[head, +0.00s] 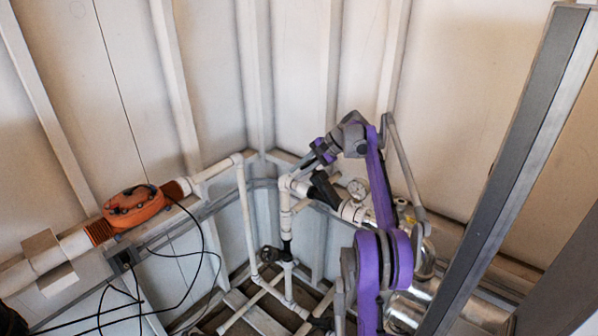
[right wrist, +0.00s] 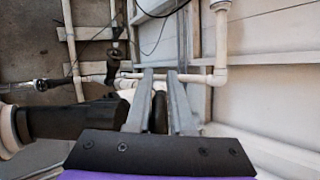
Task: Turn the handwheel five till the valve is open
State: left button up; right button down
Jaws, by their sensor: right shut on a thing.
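My right gripper (head: 308,168) reaches down from its purple arm to the white piping near the corner. In the right wrist view its two grey fingers (right wrist: 163,80) are shut on a dark, narrow part, which looks like the rim of a handwheel (right wrist: 158,113). A black valve body (right wrist: 75,121) lies just left of the fingers. In the head view a black fitting (head: 324,188) shows just below the gripper. The wheel's number and how far the valve is open cannot be read. My left gripper is not in view.
A pressure gauge (head: 358,188) and silver piping (head: 407,308) are close to my right arm. An orange unit (head: 138,207) with black cables sits on the left pipe. Another dark valve (head: 269,254) is lower down. Pale walls close in the corner behind.

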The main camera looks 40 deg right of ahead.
jog(key=shift+s, duration=0.1)
dwell(0.4)
jog(key=c, duration=1.1)
grip_release()
